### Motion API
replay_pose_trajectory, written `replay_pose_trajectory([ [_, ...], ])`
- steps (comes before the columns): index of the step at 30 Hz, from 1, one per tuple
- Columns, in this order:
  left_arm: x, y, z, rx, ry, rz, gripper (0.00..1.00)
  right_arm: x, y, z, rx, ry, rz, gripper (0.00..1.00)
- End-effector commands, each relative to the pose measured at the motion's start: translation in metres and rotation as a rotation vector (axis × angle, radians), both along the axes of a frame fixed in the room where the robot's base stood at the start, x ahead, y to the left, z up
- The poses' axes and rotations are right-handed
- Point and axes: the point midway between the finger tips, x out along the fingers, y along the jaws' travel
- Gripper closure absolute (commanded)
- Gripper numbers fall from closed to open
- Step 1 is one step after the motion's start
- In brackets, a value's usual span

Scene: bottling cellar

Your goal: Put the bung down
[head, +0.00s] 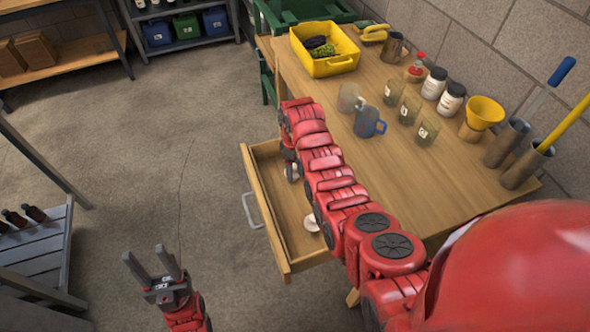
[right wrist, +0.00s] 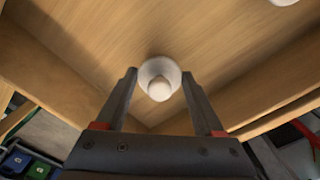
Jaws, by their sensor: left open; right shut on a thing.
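The bung (right wrist: 160,79), white and round with a paler knob in its middle, sits between the fingertips of my right gripper (right wrist: 158,84), which is shut on it. In the head view, a small white part of the bung (head: 293,173) shows beside my right arm, inside the open wooden drawer (head: 256,205). The drawer floor lies close beneath it; I cannot tell if they touch. My right gripper is mostly hidden by my arm in the head view. My left gripper (head: 150,262) is open and empty above the floor at the lower left.
Another white piece (head: 311,223) lies in the drawer nearer its front end. The table (head: 345,135) above holds a yellow crate (head: 325,67), a blue mug (head: 368,122), glasses, jars and a yellow funnel (head: 485,112). A slatted grey stand (head: 40,250) is at left.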

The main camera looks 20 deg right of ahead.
Motion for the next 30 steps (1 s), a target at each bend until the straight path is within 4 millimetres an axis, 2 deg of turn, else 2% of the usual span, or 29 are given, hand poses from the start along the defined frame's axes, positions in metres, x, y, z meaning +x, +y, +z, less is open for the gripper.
replay_pose_trajectory([
  [4,0.0,0.0,0.003,0.0,0.0,0.0,0.5,-0.001,0.0,-0.014,0.001,0.004,-0.001,0.85],
  [15,0.0,0.0,-0.001,0.0,0.0,0.0,0.5,-0.001,0.0,-0.019,0.001,0.001,-0.001,0.85],
  [16,0.0,0.0,-0.001,0.0,0.0,0.0,0.5,-0.001,0.0,-0.019,0.001,0.001,-0.001,0.28],
  [18,0.0,0.0,0.0,0.0,0.0,0.0,0.5,-0.001,0.0,-0.018,0.001,0.001,-0.001,0.16],
  [21,0.0,0.0,0.0,0.0,0.0,0.0,0.5,-0.001,0.0,-0.018,0.001,0.001,-0.001,0.0],
  [30,0.0,0.0,0.005,0.0,0.0,0.0,0.5,-0.001,0.0,-0.013,0.001,0.001,-0.001,0.0],
])
